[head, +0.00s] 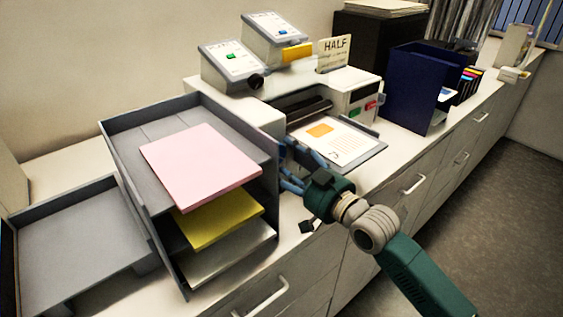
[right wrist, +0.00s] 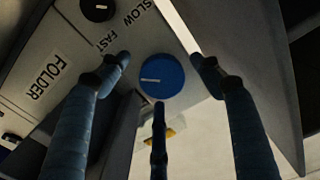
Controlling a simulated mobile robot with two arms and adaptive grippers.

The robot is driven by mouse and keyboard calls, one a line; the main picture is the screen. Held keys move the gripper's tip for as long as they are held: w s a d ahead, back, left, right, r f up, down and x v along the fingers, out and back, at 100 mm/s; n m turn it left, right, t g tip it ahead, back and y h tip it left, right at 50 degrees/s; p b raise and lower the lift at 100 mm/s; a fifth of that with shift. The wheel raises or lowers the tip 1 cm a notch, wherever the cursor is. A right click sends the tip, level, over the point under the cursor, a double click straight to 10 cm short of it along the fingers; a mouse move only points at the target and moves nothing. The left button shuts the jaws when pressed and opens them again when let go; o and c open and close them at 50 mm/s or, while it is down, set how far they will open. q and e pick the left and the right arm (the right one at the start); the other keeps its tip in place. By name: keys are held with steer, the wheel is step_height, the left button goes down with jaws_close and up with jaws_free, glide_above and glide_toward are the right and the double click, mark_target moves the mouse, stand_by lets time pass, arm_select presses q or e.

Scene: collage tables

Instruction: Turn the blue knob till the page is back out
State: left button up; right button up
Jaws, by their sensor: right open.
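The blue knob (right wrist: 162,76), round with a pale line across its face, shows in the right wrist view on the side of a pale machine labelled FOLDER. My right gripper (right wrist: 160,68) is open, its three blue fingers spread around the knob with gaps showing. In the head view my right gripper (head: 302,168) is beside the machine's near end; I cannot tell the knob from the blue fingers there. A printed page (head: 333,141) with an orange patch lies face up on the machine's grey out tray. My left gripper is not in view.
A black dial (right wrist: 98,9) marked SLOW and FAST is close to the knob. A grey tray stack (head: 183,270) with pink, yellow and pale paper stands left of my right gripper. A dark blue holder (head: 408,90) stands right of the machine.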

steer(key=v, duration=1.1)
steer(key=shift+s+d, duration=0.2)
steer(key=shift+s, duration=0.1)
steer(key=shift+f, duration=0.1)
